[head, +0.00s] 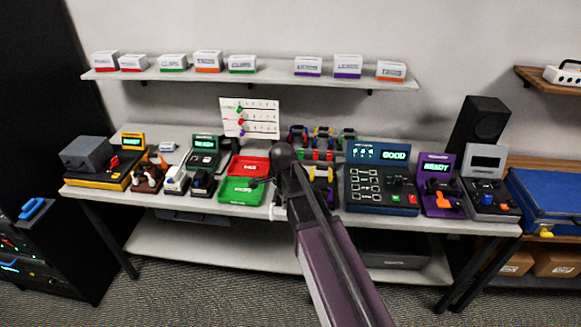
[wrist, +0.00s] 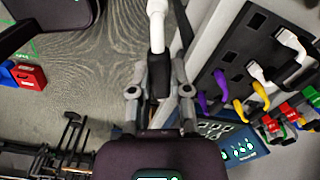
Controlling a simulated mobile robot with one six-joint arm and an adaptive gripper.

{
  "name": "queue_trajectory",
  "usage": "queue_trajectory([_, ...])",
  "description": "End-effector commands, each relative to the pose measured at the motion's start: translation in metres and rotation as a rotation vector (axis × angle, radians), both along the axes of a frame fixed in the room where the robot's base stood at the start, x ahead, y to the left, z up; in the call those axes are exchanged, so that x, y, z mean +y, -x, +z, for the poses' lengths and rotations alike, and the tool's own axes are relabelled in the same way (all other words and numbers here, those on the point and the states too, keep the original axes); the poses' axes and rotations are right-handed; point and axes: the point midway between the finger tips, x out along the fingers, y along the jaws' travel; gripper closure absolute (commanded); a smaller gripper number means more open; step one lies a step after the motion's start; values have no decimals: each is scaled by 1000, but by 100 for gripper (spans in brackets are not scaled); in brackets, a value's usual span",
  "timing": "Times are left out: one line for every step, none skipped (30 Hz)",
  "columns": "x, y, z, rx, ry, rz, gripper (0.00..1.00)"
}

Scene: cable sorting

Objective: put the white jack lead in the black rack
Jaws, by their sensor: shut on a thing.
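My gripper (wrist: 160,78) is shut on the white jack lead (wrist: 157,28), which stands between the fingers in the wrist view. Its upper part is white and the part between the fingers is dark. In the head view my arm hides the gripper, and a bit of white cable (head: 274,212) shows at the table's front edge. A black panel (wrist: 232,48) with purple, yellow and white plugs lies to the right of the gripper in the wrist view. Dark upright prongs (wrist: 70,140) show at lower left. I cannot tell which of these is the black rack.
A blue tester reading GOOD (head: 383,180) stands right of my arm, beside a purple READY device (head: 437,185). Red (head: 250,167) and green (head: 242,190) trays lie left of my arm. Coloured leads (head: 322,135) stand behind. Small labelled boxes line the shelf (head: 275,77) above.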

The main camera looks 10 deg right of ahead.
Motion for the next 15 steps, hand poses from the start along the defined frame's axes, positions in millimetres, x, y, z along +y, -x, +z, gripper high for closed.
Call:
queue_trajectory([-2, 0, 0, 0, 0, -2, 100])
queue_trajectory([-2, 0, 0, 0, 0, -4, 100])
queue_trajectory([-3, 0, 0, 0, 0, -5, 100])
queue_trajectory([-4, 0, 0, 0, 0, -6, 100])
queue_trajectory([-5, 0, 0, 0, 0, -7, 100])
queue_trajectory([-6, 0, 0, 0, 0, -8, 100])
queue_trajectory([-6, 0, 0, 0, 0, -9, 100])
queue_trajectory([-7, 0, 0, 0, 0, -10, 100])
queue_trajectory([-7, 0, 0, 0, 0, -11, 100])
queue_trajectory([-8, 0, 0, 0, 0, -11, 100])
queue_trajectory([-8, 0, 0, 0, 0, -12, 100])
queue_trajectory([-9, 0, 0, 0, 0, -13, 100])
queue_trajectory([-10, 0, 0, 0, 0, -14, 100])
queue_trajectory([-10, 0, 0, 0, 0, -15, 100])
queue_trajectory([-12, 0, 0, 0, 0, -17, 100])
